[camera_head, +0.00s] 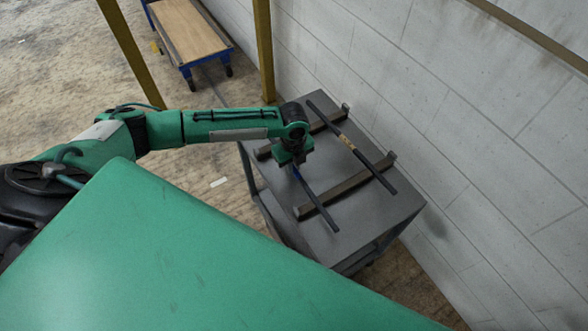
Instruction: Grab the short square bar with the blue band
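A short dark bar (318,205) lies across the dark supports on a grey table, its near end toward the front. A bit of blue (296,173) shows on it right below my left gripper. My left gripper (293,162) points down over the far part of this bar, at or very near the blue. The gripper hides the bar's far end, and its fingers are too small and covered to tell whether they are shut. A longer dark bar (369,163) with a tan band (347,142) lies to the right, roughly parallel. My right gripper is not in view.
The grey table (365,215) carries two support rails (345,190) with raised right ends. A pale block wall (440,100) runs close along its right side. Yellow posts (263,50) and a blue-framed cart (190,35) stand behind. Floor is open at left.

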